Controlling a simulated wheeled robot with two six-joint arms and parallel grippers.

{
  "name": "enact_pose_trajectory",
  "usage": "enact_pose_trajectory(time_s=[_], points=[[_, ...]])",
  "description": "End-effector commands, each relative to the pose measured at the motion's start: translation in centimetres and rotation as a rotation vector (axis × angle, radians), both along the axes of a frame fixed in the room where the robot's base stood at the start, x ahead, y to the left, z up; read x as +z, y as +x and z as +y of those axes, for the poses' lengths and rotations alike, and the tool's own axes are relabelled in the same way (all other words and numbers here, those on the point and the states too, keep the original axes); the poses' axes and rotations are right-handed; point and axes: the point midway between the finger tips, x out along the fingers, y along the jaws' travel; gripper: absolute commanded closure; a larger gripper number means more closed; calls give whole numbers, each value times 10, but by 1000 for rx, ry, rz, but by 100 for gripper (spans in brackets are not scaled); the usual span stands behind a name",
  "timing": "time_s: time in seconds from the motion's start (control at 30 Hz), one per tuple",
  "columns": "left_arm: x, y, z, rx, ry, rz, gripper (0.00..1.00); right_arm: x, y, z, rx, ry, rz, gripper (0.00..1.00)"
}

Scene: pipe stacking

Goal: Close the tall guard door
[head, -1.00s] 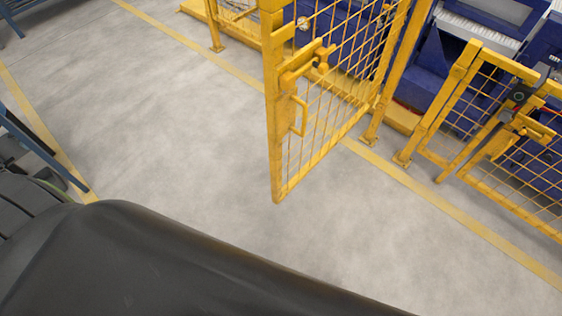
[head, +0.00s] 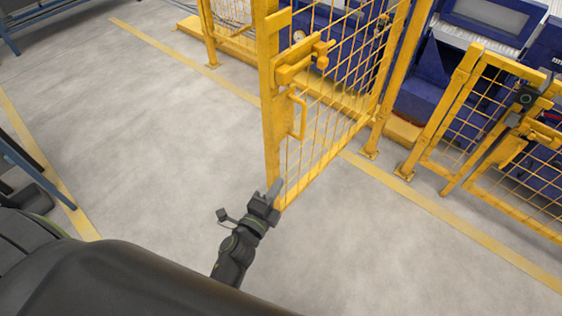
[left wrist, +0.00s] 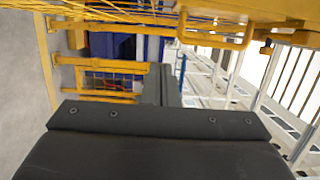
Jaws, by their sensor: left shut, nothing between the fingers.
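The tall guard door (head: 269,130) is a yellow mesh panel standing open, its free edge swung out over the grey floor towards me. It has a latch block (head: 298,65) and a yellow pull handle (head: 300,115) near that edge. My left gripper (head: 275,188) is shut and empty, by the lower free corner of the door. I cannot tell whether it touches the door. In the left wrist view the shut fingers (left wrist: 168,80) point ahead, and the handle (left wrist: 215,42) shows above them. My right gripper is in neither view.
A lower yellow guard gate (head: 490,120) stands to the right, with blue machinery (head: 425,85) behind the fence. A yellow floor line (head: 430,205) runs along the fence. A blue-legged bench (head: 30,160) is at the left edge. The floor left of the door is clear.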

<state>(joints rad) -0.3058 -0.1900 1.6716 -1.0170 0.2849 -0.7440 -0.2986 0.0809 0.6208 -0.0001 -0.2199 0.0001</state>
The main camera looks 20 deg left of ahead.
Motion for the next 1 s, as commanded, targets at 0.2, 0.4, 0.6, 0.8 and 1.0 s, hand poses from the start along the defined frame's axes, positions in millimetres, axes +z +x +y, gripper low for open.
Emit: enact_pose_trajectory(time_s=[0.2,0.4,0.6,0.8,1.0], points=[[3,21,-3,-4,9,-10,100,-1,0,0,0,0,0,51],[2,58,-8,-3,7,-9,100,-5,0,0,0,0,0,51],[1,95,-12,-3,7,-9,100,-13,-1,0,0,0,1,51],[2,108,11,-1,8,-5,100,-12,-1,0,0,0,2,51],[2,113,24,-1,6,-5,100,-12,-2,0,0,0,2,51]])
